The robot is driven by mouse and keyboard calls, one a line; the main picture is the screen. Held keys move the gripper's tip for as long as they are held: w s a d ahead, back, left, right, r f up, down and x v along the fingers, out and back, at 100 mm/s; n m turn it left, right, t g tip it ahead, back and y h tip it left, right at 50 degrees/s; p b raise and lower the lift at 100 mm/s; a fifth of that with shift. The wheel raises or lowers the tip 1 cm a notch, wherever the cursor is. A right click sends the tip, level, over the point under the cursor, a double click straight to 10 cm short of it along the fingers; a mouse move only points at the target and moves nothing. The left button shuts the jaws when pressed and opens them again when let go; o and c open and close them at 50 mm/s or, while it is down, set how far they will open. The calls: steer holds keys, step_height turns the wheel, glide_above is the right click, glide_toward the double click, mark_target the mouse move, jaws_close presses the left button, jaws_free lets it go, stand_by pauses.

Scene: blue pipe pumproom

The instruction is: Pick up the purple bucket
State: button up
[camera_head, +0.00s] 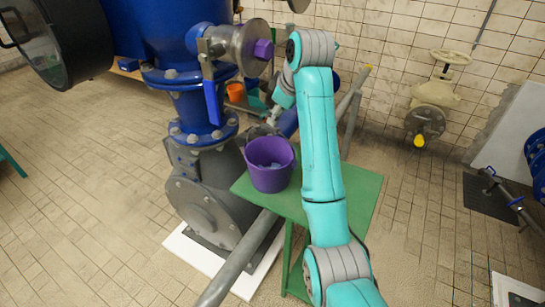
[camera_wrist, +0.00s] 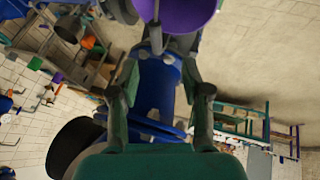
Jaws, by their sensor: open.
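The purple bucket (camera_head: 270,168) stands upright on the green table (camera_head: 352,192), near its left corner, in the head view. Something pale blue lies inside it. A grey loop rises behind its rim; I cannot tell whether that is its handle or part of my gripper. My gripper (camera_wrist: 160,68) is open and empty in the wrist view, its two fingers well apart. In the head view my wrist is just behind and above the bucket, and the fingers are not clearly visible. A purple rounded shape (camera_wrist: 180,14) at the top of the wrist view may be the bucket.
A grey slanted pipe (camera_head: 245,250) runs past the table's left edge. An orange container (camera_head: 235,92) sits behind. A beige valve (camera_head: 432,98) is on the right wall. Tiled floor is clear at left.

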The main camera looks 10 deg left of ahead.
mark_target(270, 127)
steer(key=shift+w+x, duration=0.15)
steer(key=shift+x, duration=2.6)
steer(key=shift+w+x, duration=0.1)
steer(key=shift+x, duration=2.65)
steer(key=shift+d+r, duration=0.1)
jaws_close()
